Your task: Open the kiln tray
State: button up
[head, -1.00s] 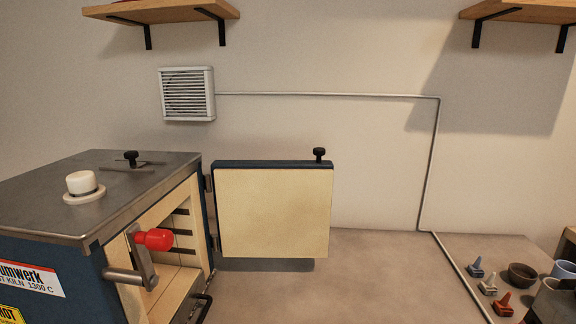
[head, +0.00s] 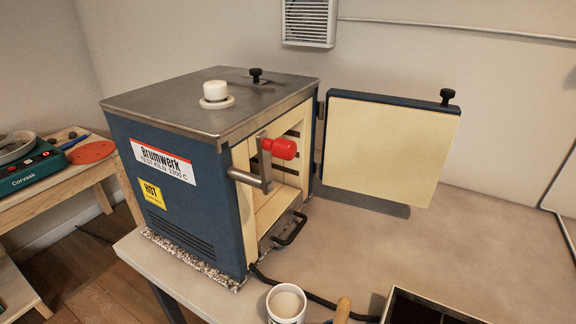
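The blue kiln (head: 200,215) with a grey metal top stands on the table, its front facing right. Its cream-lined door (head: 390,145) stands wide open to the right. A grey lever with a red knob (head: 284,149) sticks out at the front opening. Inside the chamber, dark slots show on the far wall. Low on the front is a black bar handle (head: 291,229), on what looks like the kiln tray; the tray's front is seen at a steep angle and looks pushed in. My gripper is not in view.
A white cup (head: 286,304), a wooden handle (head: 343,309) and a dark open box (head: 425,308) stand near the front table edge. A black cable (head: 330,302) runs beside them.

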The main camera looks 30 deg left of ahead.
aim_at(272, 211)
jog(key=u, duration=0.05)
jog(key=k, duration=0.5)
jog(key=z, duration=2.05)
jog(key=k, duration=1.3)
jog(key=u, duration=2)
jog(key=i, duration=1)
